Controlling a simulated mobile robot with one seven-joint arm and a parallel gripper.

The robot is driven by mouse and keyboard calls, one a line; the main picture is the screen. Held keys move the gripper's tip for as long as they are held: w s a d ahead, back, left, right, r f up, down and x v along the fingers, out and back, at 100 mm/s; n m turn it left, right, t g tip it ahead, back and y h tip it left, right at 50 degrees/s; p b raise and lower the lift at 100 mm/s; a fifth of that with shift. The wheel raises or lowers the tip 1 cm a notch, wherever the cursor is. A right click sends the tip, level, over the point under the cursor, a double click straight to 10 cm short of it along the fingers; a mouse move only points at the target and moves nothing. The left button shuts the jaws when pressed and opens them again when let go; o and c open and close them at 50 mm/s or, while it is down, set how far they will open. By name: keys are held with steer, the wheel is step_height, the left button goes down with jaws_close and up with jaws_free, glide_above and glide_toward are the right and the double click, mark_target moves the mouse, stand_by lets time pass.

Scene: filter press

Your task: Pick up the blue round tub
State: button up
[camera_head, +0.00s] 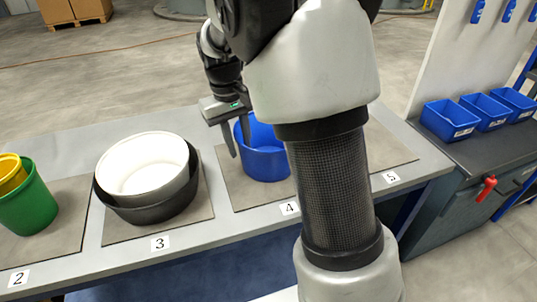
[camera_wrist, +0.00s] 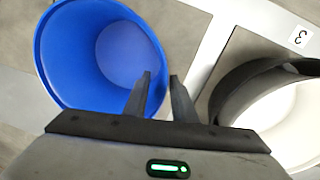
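The blue round tub (camera_head: 262,158) stands upright on the mat marked 4, partly hidden by my arm in the head view. In the wrist view the tub (camera_wrist: 60,65) fills the upper left, and its inside looks empty. My gripper (camera_head: 236,137) is above the tub's left rim. In the wrist view my gripper (camera_wrist: 160,78) has its two fingers apart, with a gap between the tips. One finger overlaps the tub's inside and the other shows outside its rim. I cannot tell whether either finger touches the wall.
A white tub (camera_head: 145,163) sits in a black tub (camera_head: 150,213) on mat 3, left of the blue one. A green tub (camera_head: 30,205) with a yellow tub (camera_head: 10,172) in it stands at far left. Blue bins (camera_head: 450,120) line the right bench. Mat 5 (camera_head: 388,150) looks clear.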

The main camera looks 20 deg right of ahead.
mark_target(246, 172)
steer(key=shift+s+d+f+b, duration=0.15)
steer(key=shift+f+b, duration=0.2)
steer(key=shift+f, duration=0.55)
steer(key=shift+s+d+f+b, duration=0.1)
steer(key=shift+f+b, duration=0.3)
steer(key=shift+f, duration=0.55)
steer(key=shift+s+d+f+b, duration=0.15)
steer(key=shift+f+b, duration=0.2)
steer(key=shift+f, duration=0.55)
steer(key=shift+a+r, duration=0.1)
jaws_close()
